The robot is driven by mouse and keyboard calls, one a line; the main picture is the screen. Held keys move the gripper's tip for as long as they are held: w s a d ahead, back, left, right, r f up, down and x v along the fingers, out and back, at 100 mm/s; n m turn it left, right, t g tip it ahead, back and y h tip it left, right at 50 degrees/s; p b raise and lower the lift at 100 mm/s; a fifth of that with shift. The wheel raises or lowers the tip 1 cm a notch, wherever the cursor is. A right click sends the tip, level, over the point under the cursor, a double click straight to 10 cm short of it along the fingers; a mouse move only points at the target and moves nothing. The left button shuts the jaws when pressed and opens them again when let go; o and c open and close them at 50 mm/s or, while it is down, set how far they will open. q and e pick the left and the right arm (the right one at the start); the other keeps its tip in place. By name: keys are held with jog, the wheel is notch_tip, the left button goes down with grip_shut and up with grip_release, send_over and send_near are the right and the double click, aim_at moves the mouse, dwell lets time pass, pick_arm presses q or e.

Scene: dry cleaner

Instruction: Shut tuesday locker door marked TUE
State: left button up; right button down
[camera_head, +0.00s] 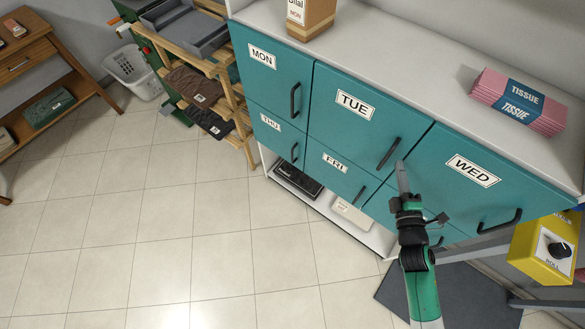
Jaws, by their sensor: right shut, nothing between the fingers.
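The teal TUE locker door (338,128) is in the top row, between the MON door (270,82) and the WED door (455,200). It looks flush with its neighbours, with only a thin dark seam along its right edge. Its dark bar handle (389,154) is at the lower right. My right gripper (402,168) is shut and empty, its tip just right of that handle, near the seam between TUE and WED. I cannot tell whether it touches the door. My left gripper is out of view.
A pink tissue pack (518,101) and a cardboard box (311,18) stand on the white cabinet top. THU (278,135) and FRI (340,172) doors are below. Tiled floor at left is clear.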

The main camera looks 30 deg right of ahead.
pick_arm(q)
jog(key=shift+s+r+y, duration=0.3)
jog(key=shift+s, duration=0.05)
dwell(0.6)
